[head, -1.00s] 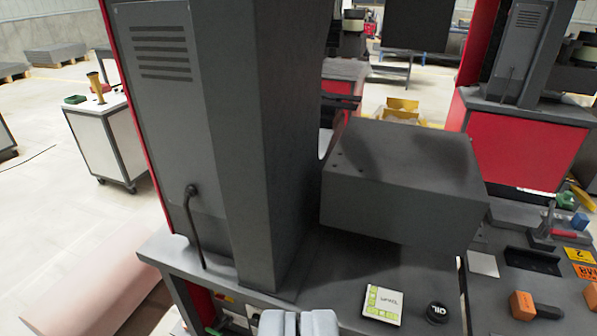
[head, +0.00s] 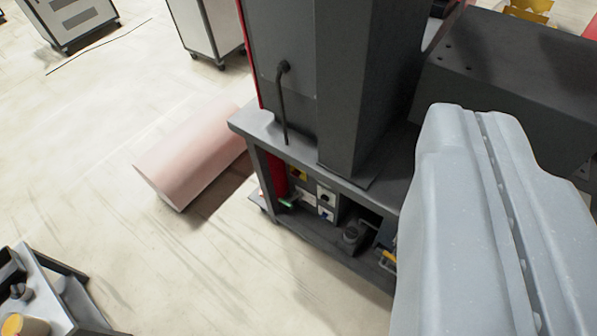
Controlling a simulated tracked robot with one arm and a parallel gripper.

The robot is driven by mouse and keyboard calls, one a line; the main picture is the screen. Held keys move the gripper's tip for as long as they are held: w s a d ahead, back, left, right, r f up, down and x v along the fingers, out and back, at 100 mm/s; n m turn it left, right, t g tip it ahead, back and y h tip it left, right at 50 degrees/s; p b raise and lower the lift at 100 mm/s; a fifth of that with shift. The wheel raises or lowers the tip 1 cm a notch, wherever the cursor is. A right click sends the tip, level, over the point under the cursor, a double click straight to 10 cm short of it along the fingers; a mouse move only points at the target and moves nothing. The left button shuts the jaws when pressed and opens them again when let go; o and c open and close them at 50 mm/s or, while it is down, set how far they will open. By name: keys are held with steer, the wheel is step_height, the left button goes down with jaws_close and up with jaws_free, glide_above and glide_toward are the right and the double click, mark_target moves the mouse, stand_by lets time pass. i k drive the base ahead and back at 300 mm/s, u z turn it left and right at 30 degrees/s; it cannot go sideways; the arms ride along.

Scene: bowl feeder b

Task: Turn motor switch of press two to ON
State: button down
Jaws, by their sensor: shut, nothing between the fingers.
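The dark grey press (head: 352,95) stands on a grey bench (head: 325,172) right of the middle.
A red object (head: 275,175) stands under the bench's left end, and a dark cylinder (head: 352,232) is on the lower shelf. A pink roll (head: 195,150) lies on the floor left of it. A small cart (head: 60,300) is at lower left. The floor between is clear.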

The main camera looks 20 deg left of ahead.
mark_target(296, 173)
steer(key=k, duration=0.65)
steer(key=u, duration=0.6)
steer(key=i, duration=1.5)
steer(key=z, duration=0.6)
